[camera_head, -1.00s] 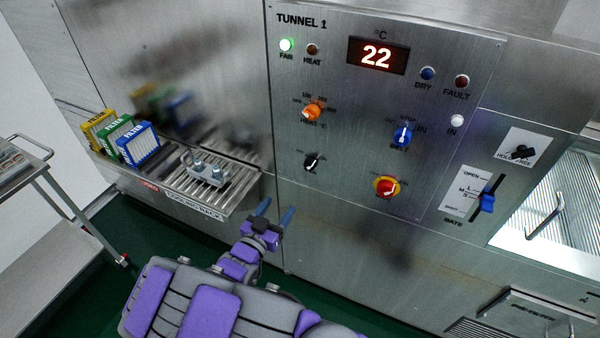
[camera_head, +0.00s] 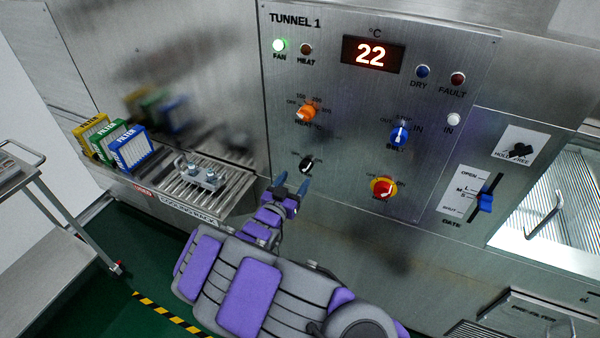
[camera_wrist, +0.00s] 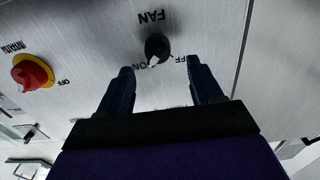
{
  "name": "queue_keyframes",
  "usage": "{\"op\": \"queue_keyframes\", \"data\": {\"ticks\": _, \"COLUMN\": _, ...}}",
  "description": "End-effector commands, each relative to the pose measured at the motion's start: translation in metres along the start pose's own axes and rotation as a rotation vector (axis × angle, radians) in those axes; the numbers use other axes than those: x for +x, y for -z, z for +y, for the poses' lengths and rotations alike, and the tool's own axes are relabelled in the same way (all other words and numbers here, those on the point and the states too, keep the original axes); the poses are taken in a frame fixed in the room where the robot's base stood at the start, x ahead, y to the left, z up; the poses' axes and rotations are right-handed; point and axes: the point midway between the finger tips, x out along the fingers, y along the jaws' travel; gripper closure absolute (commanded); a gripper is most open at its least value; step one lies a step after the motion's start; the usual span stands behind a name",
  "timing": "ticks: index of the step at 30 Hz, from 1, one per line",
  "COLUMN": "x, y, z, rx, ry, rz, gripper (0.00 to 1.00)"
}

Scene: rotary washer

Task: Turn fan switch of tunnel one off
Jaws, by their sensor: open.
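The fan switch is a small black rotary knob (camera_head: 306,164) at the lower left of the Tunnel 1 panel (camera_head: 345,190). In the wrist view the knob (camera_wrist: 157,47) appears upside down, under the word FAN, with ON and OFF marks beside it. Its pale pointer mark seems to lie by ON. In the wrist view my gripper (camera_wrist: 159,68) is open, with the knob ahead between the fingertips, apparently untouched.
An orange heat knob (camera_head: 305,112), blue belt knob (camera_head: 399,136) and red-yellow main switch (camera_head: 383,189) share the panel. A cooling rack (camera_head: 215,200) with a metal piece (camera_head: 203,178) stands to the left, near several filter boxes (camera_head: 130,150). A blue gate lever (camera_head: 485,202) is right.

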Motion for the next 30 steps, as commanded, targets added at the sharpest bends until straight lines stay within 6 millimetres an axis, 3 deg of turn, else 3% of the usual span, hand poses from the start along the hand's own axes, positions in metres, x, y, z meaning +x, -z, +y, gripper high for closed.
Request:
{"op": "queue_keyframes", "data": {"ticks": 6, "x": 0.029, "y": -0.001, "z": 0.002, "rx": 0.001, "ry": -0.004, "rz": 0.0, "gripper": 0.35}}
{"op": "queue_keyframes", "data": {"ticks": 12, "x": 0.046, "y": -0.001, "z": -0.002, "rx": 0.001, "ry": -0.001, "rz": 0.001, "gripper": 0.35}}
{"op": "queue_keyframes", "data": {"ticks": 26, "x": 0.054, "y": 0.0, "z": -0.001, "rx": -0.001, "ry": -0.001, "rz": 0.001, "gripper": 0.35}}
{"op": "queue_keyframes", "data": {"ticks": 30, "x": 0.054, "y": 0.0, "z": -0.001, "rx": -0.001, "ry": -0.001, "rz": 0.001, "gripper": 0.48}}
